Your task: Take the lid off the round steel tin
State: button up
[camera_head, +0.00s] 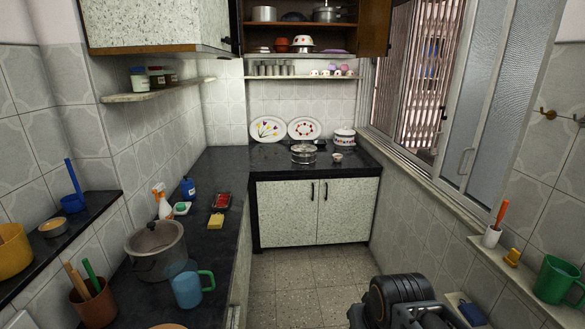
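A round steel tin (304,155) stands upright on the black counter at the back, a little right of centre. Its flat top looks covered by a lid, but it is too small to see the seam. A black part of my arm shows at the bottom right, far in front of the tin and apart from it. My gripper's fingers do not show.
Patterned oval plates (267,129) lean behind the tin. A white lidded pot (344,137) and a small cup (337,157) stand to its right. Cupboard doors (318,211) close the counter's front. The tiled floor (300,272) before it is clear. The left counter holds a big pot (156,266).

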aim_at(302, 149)
jog(key=z, duration=0.2)
jog(key=i, duration=2.35)
jog(key=u, duration=0.3)
jog(key=i, duration=2)
jog(key=u, duration=0.35)
